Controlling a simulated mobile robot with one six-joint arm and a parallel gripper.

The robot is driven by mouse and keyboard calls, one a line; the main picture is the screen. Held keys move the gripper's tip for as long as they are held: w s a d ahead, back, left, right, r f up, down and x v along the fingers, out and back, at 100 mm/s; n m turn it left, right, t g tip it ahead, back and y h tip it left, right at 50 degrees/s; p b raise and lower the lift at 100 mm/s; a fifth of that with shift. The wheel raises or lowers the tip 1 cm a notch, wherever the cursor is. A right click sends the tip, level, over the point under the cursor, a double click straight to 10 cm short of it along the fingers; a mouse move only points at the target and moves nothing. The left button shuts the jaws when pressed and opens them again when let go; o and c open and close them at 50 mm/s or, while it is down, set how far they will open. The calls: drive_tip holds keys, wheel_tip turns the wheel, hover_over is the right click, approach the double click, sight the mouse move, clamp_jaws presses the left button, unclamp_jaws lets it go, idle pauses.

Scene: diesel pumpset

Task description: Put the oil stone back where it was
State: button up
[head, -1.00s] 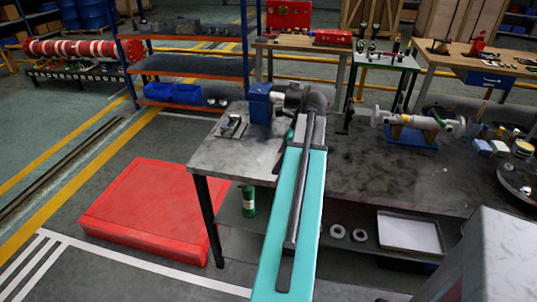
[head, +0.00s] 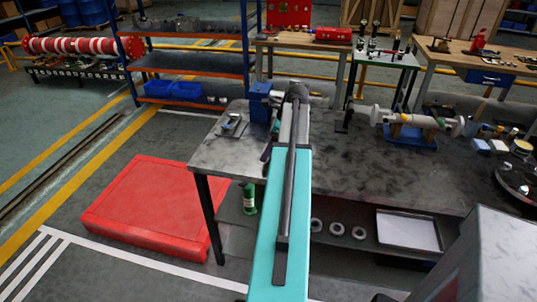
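I cannot make out the oil stone in the head view. My gripper is hidden behind my own arm, which reaches over the left part of the workbench (head: 345,170). Whether it holds anything does not show. A blue vice (head: 259,104) stands at the bench's back left, partly covered by the arm. A small metal item (head: 232,125) lies left of the vice. A dark, slim thing (head: 267,152) and a bit of green show just left of the arm, too small to name.
A flanged shaft assembly (head: 415,122) on a blue stand and several small parts occupy the bench's right side. The bench middle is mostly clear. A green bottle (head: 249,198) and a white tray (head: 408,231) are on the lower shelf. A red platform (head: 150,210) lies on the floor.

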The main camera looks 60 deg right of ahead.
drive_tip(key=shift+f+p, duration=0.5)
drive_tip(key=shift+f, duration=1.25)
drive_tip(key=shift+f, duration=0.15)
drive_tip(key=o, duration=0.9)
drive_tip(key=shift+b+v, duration=0.8)
drive_tip(key=shift+v, duration=5.35)
drive_tip(key=shift+w, duration=0.1)
